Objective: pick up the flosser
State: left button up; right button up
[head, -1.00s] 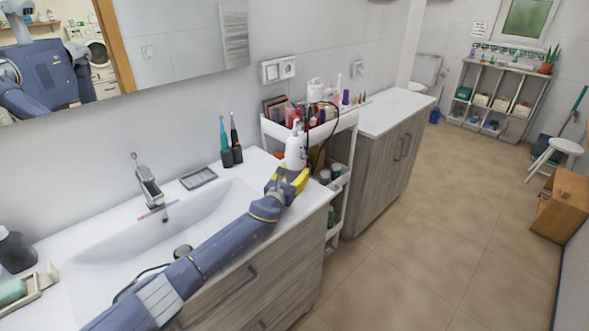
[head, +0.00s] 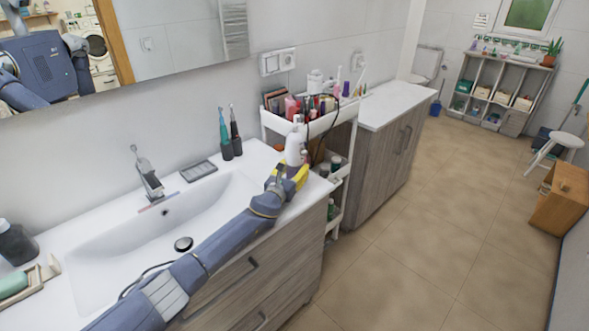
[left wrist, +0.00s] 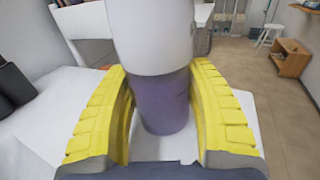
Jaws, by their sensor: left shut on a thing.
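The flosser (head: 294,147) is white on top with a greyish-purple lower part. It stands roughly upright at the right end of the sink counter, in front of the cart. My left gripper (head: 288,178) has its yellow fingers around its lower part. In the left wrist view the flosser (left wrist: 160,98) is between the two yellow fingers of the left gripper (left wrist: 161,110), its top beyond the upper edge. I cannot tell whether its base touches the counter. My right gripper is not in view.
A white cart (head: 334,124) full of cosmetics stands just behind the flosser. A teal toothbrush (head: 224,136) and a black toothbrush (head: 235,134) stand to the left on the sink counter. A soap dish (head: 198,171) lies near the tap (head: 147,175). The floor at right is mostly clear.

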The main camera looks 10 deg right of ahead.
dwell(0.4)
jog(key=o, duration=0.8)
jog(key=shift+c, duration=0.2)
